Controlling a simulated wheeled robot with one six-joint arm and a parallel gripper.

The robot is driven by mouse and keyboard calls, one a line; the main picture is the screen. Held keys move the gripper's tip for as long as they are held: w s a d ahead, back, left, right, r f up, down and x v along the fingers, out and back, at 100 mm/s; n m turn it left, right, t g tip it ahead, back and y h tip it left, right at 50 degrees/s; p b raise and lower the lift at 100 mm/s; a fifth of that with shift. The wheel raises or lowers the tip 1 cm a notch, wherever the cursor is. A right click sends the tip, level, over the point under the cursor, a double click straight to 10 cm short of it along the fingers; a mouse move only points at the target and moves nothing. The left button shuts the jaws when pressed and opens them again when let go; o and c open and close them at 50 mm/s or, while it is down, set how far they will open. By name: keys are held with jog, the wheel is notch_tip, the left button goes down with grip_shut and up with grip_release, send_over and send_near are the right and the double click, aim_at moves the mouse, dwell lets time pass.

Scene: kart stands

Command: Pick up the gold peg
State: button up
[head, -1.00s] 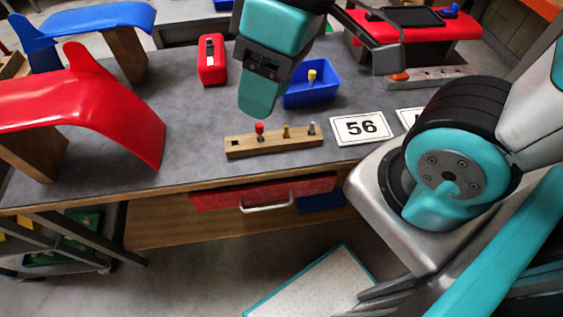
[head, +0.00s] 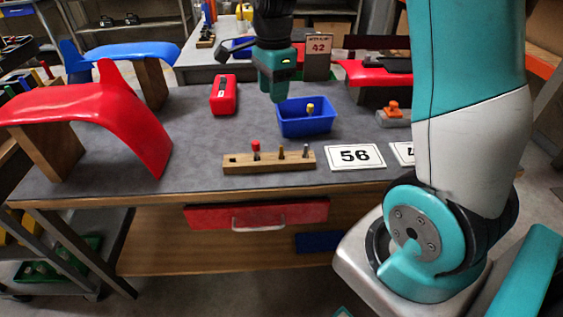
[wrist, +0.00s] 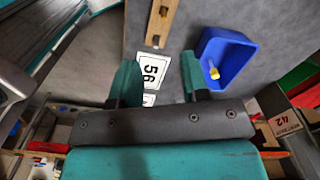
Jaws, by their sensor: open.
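A wooden block (head: 240,164) lies near the front of the table, holding a red-topped peg (head: 256,150), a brass-gold peg (head: 281,152) and a grey peg (head: 305,151), all upright. The gold peg also shows in the wrist view (wrist: 163,11), near the top edge. A yellow-topped peg (head: 310,108) stands in a blue bin (head: 305,128); it shows in the wrist view too (wrist: 213,73). My gripper (head: 276,97) is in the air behind the block, beside the bin. In the wrist view its fingers (wrist: 160,78) are apart with nothing held between them.
A card reading 56 (head: 355,156) lies right of the block. A red box (head: 224,96) stands behind it. A red curved panel (head: 100,110) and a blue one (head: 125,54) are at left. The grey tabletop between block and red panel is clear.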

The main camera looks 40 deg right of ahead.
notch_tip(320, 180, down, 2)
jog(key=d+m, duration=0.2)
send_near(281, 146)
notch_tip(281, 146, down, 5)
notch_tip(281, 146, down, 6)
jog(key=shift+w+a+r+p, duration=0.1)
jog(key=shift+p, duration=0.5)
grip_shut()
